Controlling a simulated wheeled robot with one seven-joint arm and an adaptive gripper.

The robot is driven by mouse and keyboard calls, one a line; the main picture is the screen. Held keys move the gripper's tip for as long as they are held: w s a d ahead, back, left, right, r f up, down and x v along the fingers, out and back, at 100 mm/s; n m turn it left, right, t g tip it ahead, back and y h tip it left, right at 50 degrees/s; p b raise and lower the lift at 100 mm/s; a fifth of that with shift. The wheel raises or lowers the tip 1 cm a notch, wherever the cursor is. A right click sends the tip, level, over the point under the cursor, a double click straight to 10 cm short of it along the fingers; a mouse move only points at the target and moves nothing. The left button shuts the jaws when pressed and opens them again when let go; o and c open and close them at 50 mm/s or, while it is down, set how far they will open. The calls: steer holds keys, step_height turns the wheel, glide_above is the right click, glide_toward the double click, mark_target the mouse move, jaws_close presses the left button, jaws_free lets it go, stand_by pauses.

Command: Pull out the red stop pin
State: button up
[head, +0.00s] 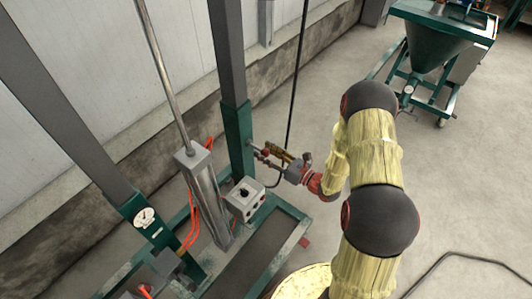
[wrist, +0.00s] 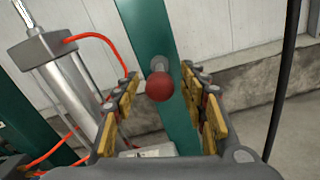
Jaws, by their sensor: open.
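The red stop pin shows in the wrist view as a round red knob (wrist: 160,87) on a short metal stem, set in the green post (wrist: 150,35). In the head view the red knob (head: 265,152) is small beside the green post (head: 238,140). My gripper (wrist: 168,100) is open, with its yellow-padded fingers to the left and right of the knob. I see a gap between the knob and the pads on both sides. In the head view my gripper (head: 272,153) reaches the post from the right.
A grey control box (head: 245,197) stands just below my gripper. A metal cylinder (head: 207,200) with orange hoses stands to the left. A black cable (head: 297,85) hangs behind my gripper. A green hopper cart (head: 430,50) stands at the top right, with clear floor before it.

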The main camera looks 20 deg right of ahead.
steer(key=shift+d, duration=0.1)
steer(key=v, duration=1.2)
